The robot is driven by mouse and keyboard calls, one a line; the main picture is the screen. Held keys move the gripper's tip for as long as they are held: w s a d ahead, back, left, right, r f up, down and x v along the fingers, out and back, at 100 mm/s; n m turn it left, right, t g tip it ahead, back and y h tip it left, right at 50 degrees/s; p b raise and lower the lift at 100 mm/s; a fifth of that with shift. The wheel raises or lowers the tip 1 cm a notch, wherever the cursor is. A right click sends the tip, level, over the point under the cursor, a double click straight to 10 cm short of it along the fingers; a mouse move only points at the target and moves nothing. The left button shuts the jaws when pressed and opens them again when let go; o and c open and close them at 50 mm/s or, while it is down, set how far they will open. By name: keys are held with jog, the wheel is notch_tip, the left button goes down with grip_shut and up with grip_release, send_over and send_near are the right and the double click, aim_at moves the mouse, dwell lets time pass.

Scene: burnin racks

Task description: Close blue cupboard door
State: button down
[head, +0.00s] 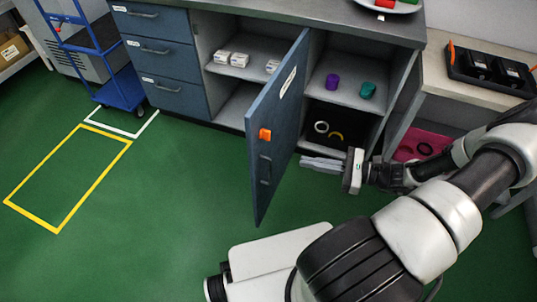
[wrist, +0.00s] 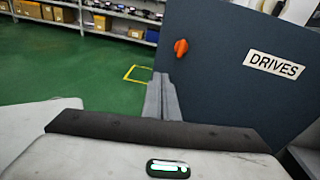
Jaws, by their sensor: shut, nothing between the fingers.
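The blue cupboard door (head: 277,125) stands open, swung out from the cupboard front. It carries an orange latch (head: 265,134), a dark bar handle (head: 265,170) and a white label. In the wrist view the door (wrist: 225,95) fills the right side, with the orange latch (wrist: 181,47) and a label reading DRIVES (wrist: 273,65). My gripper (head: 305,162) is shut and empty, just right of the door in the head view, its fingers pointing left. In the wrist view the fingertips (wrist: 160,76) are by the door's lower left part; I cannot tell whether they touch it.
Cupboard shelves hold white boxes (head: 238,59), a purple item (head: 332,81) and a teal item (head: 368,90). Blue drawers (head: 165,52) are at left. A blue cart (head: 120,90) stands beyond them. The green floor (head: 180,200) left of the door is clear.

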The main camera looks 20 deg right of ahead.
jog(key=f+m+t, duration=0.2)
jog(key=b, duration=0.2)
send_near(258, 147)
jog(key=x, duration=0.5)
jog(key=shift+w+a+f, duration=0.1)
jog(key=shift+w+a, duration=0.1)
jog(key=shift+w, duration=0.05)
jog(key=shift+w+a, duration=0.25)
jog(key=shift+a, duration=0.05)
jog(key=shift+a, duration=0.1)
